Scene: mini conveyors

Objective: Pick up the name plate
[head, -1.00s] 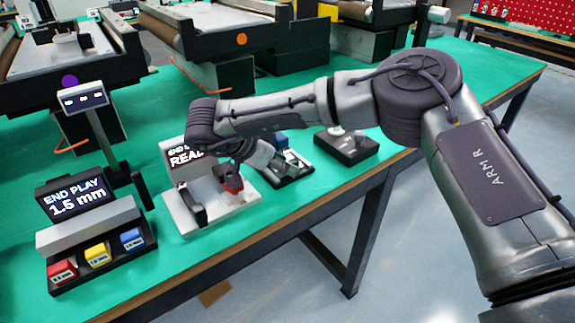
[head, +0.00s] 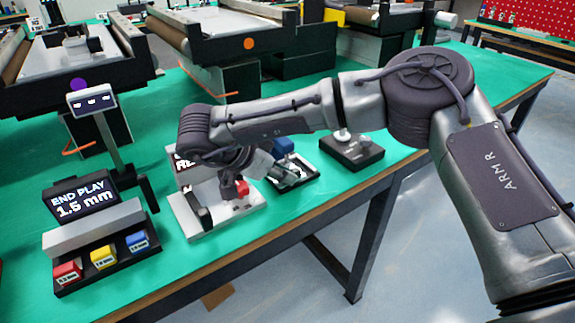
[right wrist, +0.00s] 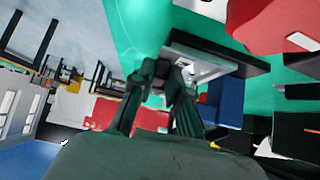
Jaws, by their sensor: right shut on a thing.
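My right gripper (head: 274,176) is low over the green bench, beside the red block (head: 242,188) and at the small black tray (head: 303,176) with the blue block (head: 283,146). In the right wrist view the gripper's fingers (right wrist: 168,72) are closed together on a small greyish piece, which I take to be the name plate (right wrist: 167,77); it is mostly hidden by the fingertips. The black tray (right wrist: 258,66) lies just beyond the fingertips there. My left gripper is not in view.
The white fixture (head: 238,216) stands beside the gripper, its screen partly covered by my arm. A spacer tray (head: 112,262) with red, yellow and blue blocks is at left. A black joystick box (head: 352,150) is at right. Conveyors (head: 225,45) stand behind.

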